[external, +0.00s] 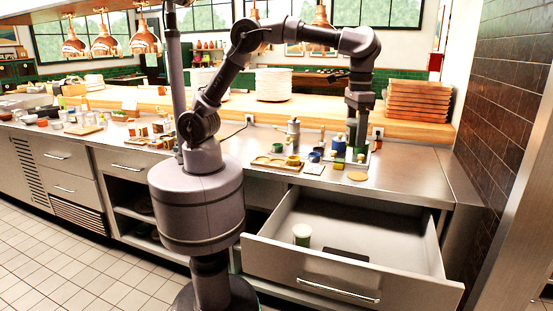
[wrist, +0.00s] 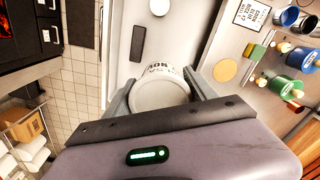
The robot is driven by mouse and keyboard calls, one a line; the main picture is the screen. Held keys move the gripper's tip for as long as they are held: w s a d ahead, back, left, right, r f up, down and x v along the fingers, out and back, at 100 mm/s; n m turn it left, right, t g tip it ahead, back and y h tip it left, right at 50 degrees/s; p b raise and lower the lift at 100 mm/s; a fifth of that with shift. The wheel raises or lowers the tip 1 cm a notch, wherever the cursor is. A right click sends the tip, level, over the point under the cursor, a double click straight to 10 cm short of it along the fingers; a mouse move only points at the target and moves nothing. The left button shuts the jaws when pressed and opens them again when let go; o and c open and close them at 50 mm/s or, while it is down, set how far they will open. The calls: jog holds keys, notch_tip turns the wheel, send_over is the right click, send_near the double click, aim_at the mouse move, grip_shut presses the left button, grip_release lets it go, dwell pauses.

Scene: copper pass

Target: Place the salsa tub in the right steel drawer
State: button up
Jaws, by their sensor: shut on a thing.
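My gripper (wrist: 160,90) is shut on a white round tub (wrist: 160,98), taken as the salsa tub, with dark lettering on its side, only partly legible. In the external view my gripper (external: 357,143) hangs over the right part of the counter, behind the drawer; the held tub cannot be made out clearly there. The right steel drawer (external: 330,277) is pulled open below and in front of the counter. Its pale inside also shows in the wrist view (wrist: 118,40), beyond the held tub.
Inside the drawer stand a white-and-green tub (external: 302,232) and a flat dark item (external: 345,255); the drawer's right side is free. On the counter near my gripper are a yellow disc (external: 357,176), a wooden tray (external: 277,162), and several cups and jars.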

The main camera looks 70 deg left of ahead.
jog(key=b, duration=0.4)
send_near(342, 241)
jog(key=s+d+f, duration=0.1)
jog(key=f, duration=0.1)
jog(key=s+d+f, duration=0.1)
jog(key=f, duration=0.1)
jog(key=d+f, duration=0.1)
jog(key=f, duration=0.1)
jog(key=shift+s+d+f, duration=0.15)
jog(key=shift+s+d, duration=0.05)
jog(key=shift+s, duration=0.2)
jog(key=o, duration=1.6)
jog(key=shift+o, duration=0.2)
